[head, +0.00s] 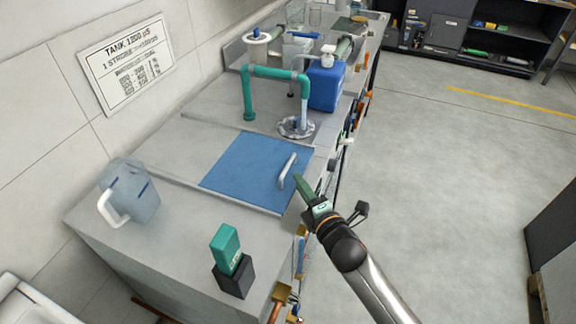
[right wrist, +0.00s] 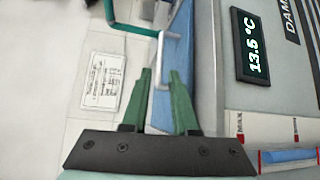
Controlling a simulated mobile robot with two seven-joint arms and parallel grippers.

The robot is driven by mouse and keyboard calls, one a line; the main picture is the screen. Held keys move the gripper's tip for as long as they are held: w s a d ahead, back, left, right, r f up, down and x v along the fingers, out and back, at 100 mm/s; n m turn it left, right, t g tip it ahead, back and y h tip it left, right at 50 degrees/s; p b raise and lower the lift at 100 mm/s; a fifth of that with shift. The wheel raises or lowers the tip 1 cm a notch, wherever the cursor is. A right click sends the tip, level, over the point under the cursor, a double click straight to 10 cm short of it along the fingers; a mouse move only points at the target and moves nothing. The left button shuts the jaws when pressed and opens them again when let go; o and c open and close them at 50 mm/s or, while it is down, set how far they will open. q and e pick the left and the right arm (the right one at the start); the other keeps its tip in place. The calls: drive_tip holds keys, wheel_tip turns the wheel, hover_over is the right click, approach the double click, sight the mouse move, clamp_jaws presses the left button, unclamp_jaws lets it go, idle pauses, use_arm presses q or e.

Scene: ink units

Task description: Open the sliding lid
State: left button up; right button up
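The sliding lid (head: 240,172) is a flat blue panel set in the grey bench top between two rails. A pale bar handle (head: 288,171) stands near its right edge. My right gripper (head: 301,186) is just to the right of the handle, at the bench's front edge, with green fingers pointing toward it. My left gripper is out of view.
A teal pipe (head: 275,73) and blue canister (head: 326,86) stand behind the lid. A clear jug (head: 135,190) and a teal block in a black holder (head: 227,249) are on the near bench. A display (right wrist: 256,48) is on the bench front.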

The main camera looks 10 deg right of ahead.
sight(288, 165)
drive_tip(key=x, duration=0.9)
drive_tip(key=shift+b, duration=0.35)
drive_tip(key=shift+c, duration=0.4)
drive_tip(key=shift+s, duration=0.1)
clamp_jaws()
idle(0.4)
